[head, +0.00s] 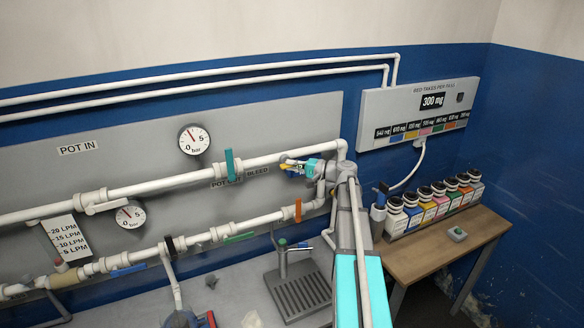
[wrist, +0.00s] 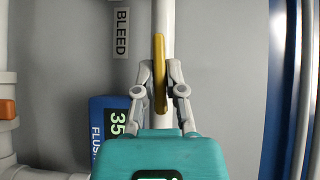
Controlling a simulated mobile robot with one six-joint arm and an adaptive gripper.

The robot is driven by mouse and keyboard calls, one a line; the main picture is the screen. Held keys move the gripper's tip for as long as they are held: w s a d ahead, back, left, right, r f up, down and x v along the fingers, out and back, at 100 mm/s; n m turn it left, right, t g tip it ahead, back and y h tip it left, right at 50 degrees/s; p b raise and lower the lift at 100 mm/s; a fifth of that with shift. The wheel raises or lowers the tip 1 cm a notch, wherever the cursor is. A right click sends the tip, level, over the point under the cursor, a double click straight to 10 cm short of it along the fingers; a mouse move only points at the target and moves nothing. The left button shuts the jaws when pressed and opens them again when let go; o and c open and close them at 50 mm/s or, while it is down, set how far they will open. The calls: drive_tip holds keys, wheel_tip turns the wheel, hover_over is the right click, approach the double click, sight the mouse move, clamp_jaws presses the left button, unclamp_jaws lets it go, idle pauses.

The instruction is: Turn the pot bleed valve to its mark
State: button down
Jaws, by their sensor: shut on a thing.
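The bleed valve's yellow lever (wrist: 159,72) sits on a white pipe beside the "BLEED" label (wrist: 121,32) in the wrist view. My gripper (wrist: 160,68) has one finger on each side of the lever and is shut on it. The lever lies nearly in line with the pipe in that view. In the head view my gripper (head: 293,167) is at the pipe's right end, and my arm and fingers hide most of the valve. I cannot make out the valve's mark in either view.
A blue display (wrist: 107,125) reading 35 and partly "FLUSH" stands left of my gripper. Teal (head: 229,164) and orange (head: 298,210) valve levers are near my arm. Several labelled bottles (head: 413,208) stand on a wooden table (head: 440,248) at right. A grated tray (head: 302,292) lies below.

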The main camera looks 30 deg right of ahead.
drive_tip(key=shift+m+y+b, duration=0.3)
drive_tip(key=c, duration=0.7)
unclamp_jaws()
drive_tip(key=shift+v, duration=5.95)
drive_tip(key=shift+s+a, duration=0.1)
